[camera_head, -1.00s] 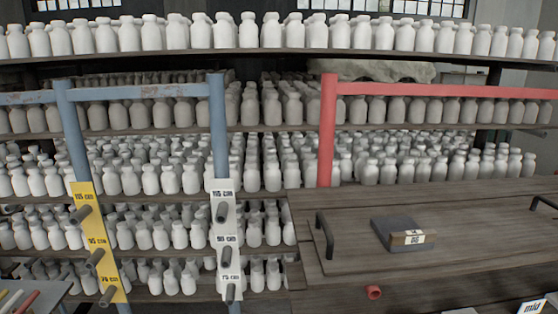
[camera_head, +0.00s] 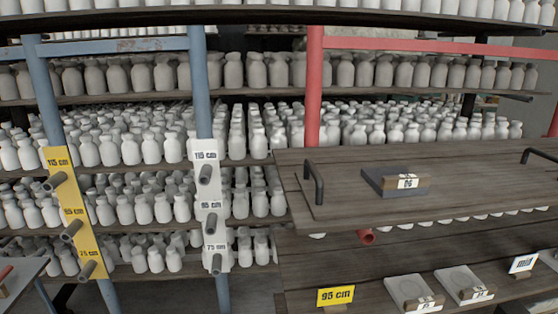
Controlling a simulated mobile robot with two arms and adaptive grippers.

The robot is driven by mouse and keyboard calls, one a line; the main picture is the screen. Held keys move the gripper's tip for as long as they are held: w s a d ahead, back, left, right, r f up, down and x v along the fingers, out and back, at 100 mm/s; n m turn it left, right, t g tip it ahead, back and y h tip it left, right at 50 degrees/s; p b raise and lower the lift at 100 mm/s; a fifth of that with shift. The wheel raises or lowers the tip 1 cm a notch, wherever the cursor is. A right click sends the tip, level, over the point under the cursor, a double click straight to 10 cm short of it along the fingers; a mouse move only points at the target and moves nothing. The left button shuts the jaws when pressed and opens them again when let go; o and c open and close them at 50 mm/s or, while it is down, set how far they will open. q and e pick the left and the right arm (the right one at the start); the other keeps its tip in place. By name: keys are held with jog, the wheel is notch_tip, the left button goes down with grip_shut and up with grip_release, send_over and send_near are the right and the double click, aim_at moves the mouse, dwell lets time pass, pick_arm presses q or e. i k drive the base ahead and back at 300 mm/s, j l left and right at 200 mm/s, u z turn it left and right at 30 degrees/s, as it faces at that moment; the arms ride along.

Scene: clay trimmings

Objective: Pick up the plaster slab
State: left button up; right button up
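A dark grey slab (camera_head: 381,179) with a white label on its front lies flat on an upper wooden board (camera_head: 450,195) at the right. Two pale slabs, a left one (camera_head: 404,286) and a right one (camera_head: 456,277), lie side by side on a lower wooden shelf (camera_head: 365,298), each with a small label. Their pale colour looks like plaster; I cannot read their labels. Neither of my grippers is in view.
The upper board has black handles, a left one (camera_head: 314,183) and one at the right edge. A yellow "95 cm" sign (camera_head: 336,296) and a white "mid" sign (camera_head: 523,263) stand on the lower shelf. Blue posts with pegs stand left; racks of white bottles fill the back.

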aim_at(410, 293)
jog(key=i+l+z, duration=0.1)
jog(key=z, duration=0.25)
jog(key=i+l+z, duration=0.15)
jog(key=z, duration=0.2)
jog(key=i+l+z, duration=0.1)
jog(key=z, duration=0.25)
